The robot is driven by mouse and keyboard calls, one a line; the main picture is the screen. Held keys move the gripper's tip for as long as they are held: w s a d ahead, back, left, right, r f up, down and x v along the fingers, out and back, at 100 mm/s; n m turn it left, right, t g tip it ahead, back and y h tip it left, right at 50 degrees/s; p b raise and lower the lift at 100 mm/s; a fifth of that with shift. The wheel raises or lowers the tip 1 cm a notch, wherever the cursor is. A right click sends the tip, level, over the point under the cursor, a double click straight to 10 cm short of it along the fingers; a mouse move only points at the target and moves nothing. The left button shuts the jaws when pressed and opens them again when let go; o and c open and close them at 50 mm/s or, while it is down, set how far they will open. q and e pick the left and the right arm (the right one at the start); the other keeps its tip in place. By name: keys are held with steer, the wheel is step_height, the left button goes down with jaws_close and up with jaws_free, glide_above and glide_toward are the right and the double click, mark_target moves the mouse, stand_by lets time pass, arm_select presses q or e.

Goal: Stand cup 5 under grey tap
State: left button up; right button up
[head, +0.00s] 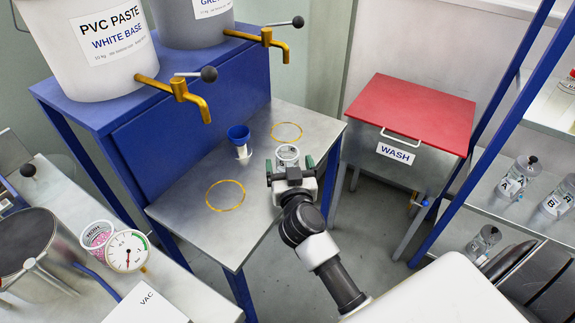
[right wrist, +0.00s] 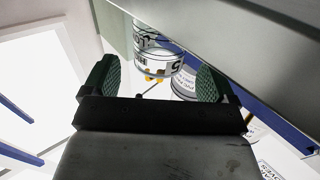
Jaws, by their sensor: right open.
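A small clear cup (head: 287,154) with a black-and-white label, apparently a 5, is near the right edge of the steel table. It sits in front of the yellow ring (head: 286,132) below the grey paste's tap (head: 268,39). My right gripper (head: 289,168) is open at the cup, one finger to each side. The right wrist view shows the cup (right wrist: 157,55) upside down between the spread green fingers (right wrist: 155,80), with gaps beside it. The gripper hides the cup's base in the head view. My left gripper is not in view.
Another yellow ring (head: 225,195) lies below the white paste's tap (head: 185,95). A red-lidded wash bin (head: 410,115) stands right of the table. A gauge (head: 127,250) and a cup of pink grains (head: 97,236) are front left.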

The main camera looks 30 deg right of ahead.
mark_target(289, 163)
steer(key=x, duration=0.3)
steer(key=shift+f, duration=0.1)
steer(key=c, duration=1.1)
steer(key=shift+o, duration=0.2)
steer(key=shift+r, duration=0.4)
steer(key=s+d+r+p, duration=0.6)
steer(key=s+r, duration=0.4)
steer(key=s+a+f+n+t+y+p, duration=0.1)
steer(key=s+a+n+y, duration=0.3)
steer(key=a, duration=0.9)
steer(key=s+y, duration=0.2)
steer(key=s, duration=0.1)
steer(key=shift+a+f, duration=0.35)
steer(key=shift+f, duration=0.05)
